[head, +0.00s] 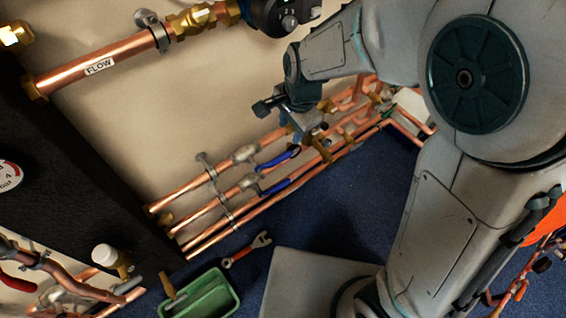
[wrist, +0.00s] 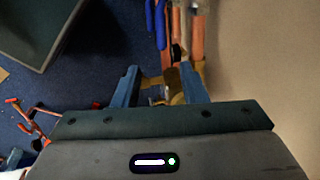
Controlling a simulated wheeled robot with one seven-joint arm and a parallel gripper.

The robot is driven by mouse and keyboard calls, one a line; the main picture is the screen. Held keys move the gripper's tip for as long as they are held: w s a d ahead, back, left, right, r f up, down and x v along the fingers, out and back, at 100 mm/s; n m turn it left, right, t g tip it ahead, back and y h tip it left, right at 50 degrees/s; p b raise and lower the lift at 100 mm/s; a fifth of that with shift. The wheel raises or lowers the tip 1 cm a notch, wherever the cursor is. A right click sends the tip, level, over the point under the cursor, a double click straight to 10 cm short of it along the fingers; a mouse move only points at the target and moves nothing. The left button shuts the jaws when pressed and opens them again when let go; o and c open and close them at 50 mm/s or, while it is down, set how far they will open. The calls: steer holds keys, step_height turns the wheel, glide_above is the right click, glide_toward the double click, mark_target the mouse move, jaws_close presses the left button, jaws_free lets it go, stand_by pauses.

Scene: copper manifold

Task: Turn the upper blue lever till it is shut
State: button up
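Two blue levers sit on valves on the parallel copper pipes in the head view. The upper blue lever (head: 279,159) slants up to the right from its valve, roughly along the pipe, and its tip ends just left of my gripper (head: 308,128). The lower blue lever (head: 275,187) lies on the pipe below it. In the wrist view my gripper (wrist: 160,76) is open, its two blue-grey fingers apart, with brass fittings (wrist: 174,82) showing between or beyond them. Blue lever parts (wrist: 155,22) show at the top, ahead of the fingers. Whether the fingers touch anything cannot be told.
Copper pipes (head: 185,193) run along the cream wall above a blue carpet. A green tray (head: 206,297) and a red-handled wrench (head: 247,248) lie on the floor. A black panel (head: 75,165) stands at left. Orange-red parts (wrist: 28,120) show in the wrist view.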

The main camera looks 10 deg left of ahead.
mark_target(282, 157)
steer(key=f+b, duration=0.1)
steer(key=f, duration=0.3)
steer(key=w+a+f+b, duration=0.1)
steer(key=f+b, duration=0.1)
steer(key=f, duration=0.3)
steer(key=a+f+b, duration=0.1)
steer(key=f, duration=0.4)
steer(key=shift+w+a+f+b, duration=0.2)
steer(key=shift+w+a+b, duration=0.05)
steer(key=shift+w+b, duration=0.15)
jaws_close()
